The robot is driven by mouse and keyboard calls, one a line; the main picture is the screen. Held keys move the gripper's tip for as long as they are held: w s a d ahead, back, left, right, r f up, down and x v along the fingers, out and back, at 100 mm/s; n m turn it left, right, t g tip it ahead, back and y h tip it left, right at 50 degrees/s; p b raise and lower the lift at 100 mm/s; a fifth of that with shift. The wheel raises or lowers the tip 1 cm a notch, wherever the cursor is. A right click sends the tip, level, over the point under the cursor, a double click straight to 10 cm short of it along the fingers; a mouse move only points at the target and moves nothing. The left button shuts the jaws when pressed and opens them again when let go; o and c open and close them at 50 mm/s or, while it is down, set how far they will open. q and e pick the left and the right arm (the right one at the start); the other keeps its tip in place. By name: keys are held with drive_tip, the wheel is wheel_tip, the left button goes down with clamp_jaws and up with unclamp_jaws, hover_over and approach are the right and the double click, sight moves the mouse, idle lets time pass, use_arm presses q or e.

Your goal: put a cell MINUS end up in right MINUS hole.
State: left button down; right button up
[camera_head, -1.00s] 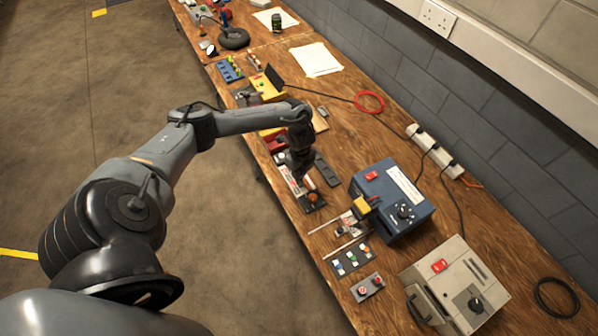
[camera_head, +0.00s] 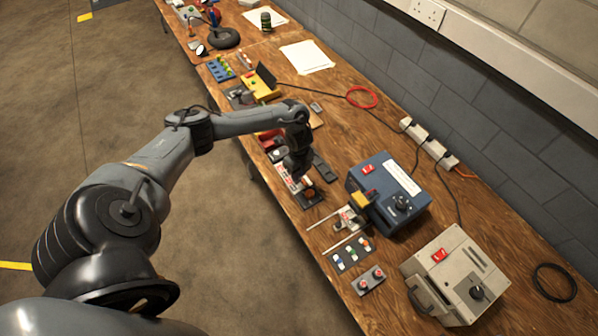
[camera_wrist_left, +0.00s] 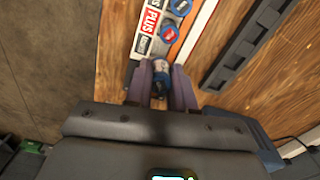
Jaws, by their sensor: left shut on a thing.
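My left gripper (camera_head: 299,177) is low over the charger strip on the wooden bench. In the left wrist view its two fingers (camera_wrist_left: 162,90) are shut on a cell (camera_wrist_left: 160,79) with blue on its side. The cell's lower end and its end marks are hidden or too small to read. The charger strip (camera_wrist_left: 151,20) is white with red and dark labels; one reads PLUS. The right MINUS hole cannot be made out. My right gripper is in no view.
A long dark slotted tray (camera_wrist_left: 240,50) lies to the right of the strip. In the head view, a blue box (camera_head: 388,190) and a grey box (camera_head: 456,275) stand nearer the front. A yellow unit (camera_head: 262,88) is further back. Bare wood lies behind the tray.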

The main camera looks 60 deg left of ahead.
use_arm(q)
drive_tip(key=shift+f+b, duration=1.9)
drive_tip(key=shift+f, duration=0.65)
drive_tip(key=shift+f, duration=0.2)
